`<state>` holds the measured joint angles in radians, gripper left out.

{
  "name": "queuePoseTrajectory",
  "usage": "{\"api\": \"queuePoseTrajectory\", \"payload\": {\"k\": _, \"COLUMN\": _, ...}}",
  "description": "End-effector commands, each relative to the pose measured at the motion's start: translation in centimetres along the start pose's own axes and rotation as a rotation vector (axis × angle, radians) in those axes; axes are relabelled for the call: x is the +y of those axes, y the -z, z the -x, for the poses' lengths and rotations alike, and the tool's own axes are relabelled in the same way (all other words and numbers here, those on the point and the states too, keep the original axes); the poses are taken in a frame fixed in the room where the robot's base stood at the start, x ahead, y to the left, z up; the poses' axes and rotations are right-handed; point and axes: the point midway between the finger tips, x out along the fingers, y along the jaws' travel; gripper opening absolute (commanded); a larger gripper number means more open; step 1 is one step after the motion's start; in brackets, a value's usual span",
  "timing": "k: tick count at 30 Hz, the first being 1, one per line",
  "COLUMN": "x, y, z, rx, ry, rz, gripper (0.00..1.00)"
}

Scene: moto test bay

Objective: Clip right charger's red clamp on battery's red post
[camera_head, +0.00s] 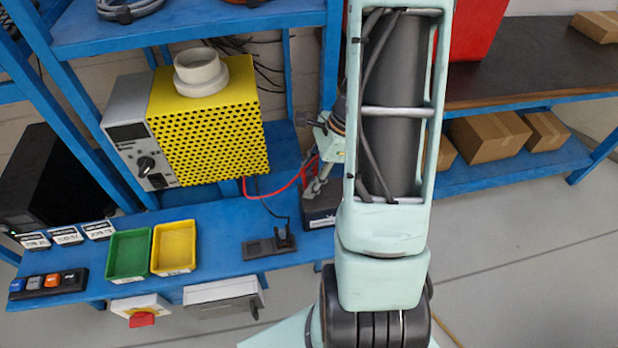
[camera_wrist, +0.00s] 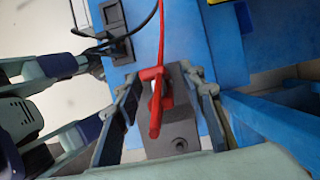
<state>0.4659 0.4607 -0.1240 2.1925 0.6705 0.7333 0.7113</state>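The right charger (camera_head: 205,130), yellow and perforated with a grey front, stands on the blue bench. In the wrist view, the red clamp (camera_wrist: 154,108) lies over the grey top of the battery (camera_wrist: 178,120). The red post is not visible, so I cannot tell whether the jaws are around it. My gripper (camera_wrist: 164,85) is open, with its fingers spread on both sides of the clamp and gaps between. It also shows in the head view (camera_head: 322,170).
A black clamp on a dark holder (camera_head: 268,246) stands left of the battery. Green (camera_head: 128,257) and yellow (camera_head: 174,248) trays lie further left. A black charger (camera_head: 45,180) stands at far left. A blue shelf post (camera_head: 332,60) rises close behind my gripper.

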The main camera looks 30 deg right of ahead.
Motion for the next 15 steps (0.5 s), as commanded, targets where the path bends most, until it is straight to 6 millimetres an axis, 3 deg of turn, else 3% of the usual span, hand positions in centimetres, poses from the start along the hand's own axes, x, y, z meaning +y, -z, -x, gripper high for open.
{"api": "queuePoseTrajectory", "payload": {"k": 5, "x": -0.1, "y": 0.0, "z": 1.2, "rx": 0.001, "ry": 0.003, "rz": 0.001, "gripper": 0.37}}
{"api": "queuePoseTrajectory", "payload": {"k": 15, "x": -0.2, "y": 0.0, "z": 8.2, "rx": 0.001, "ry": 0.006, "rz": 0.002, "gripper": 0.37}}
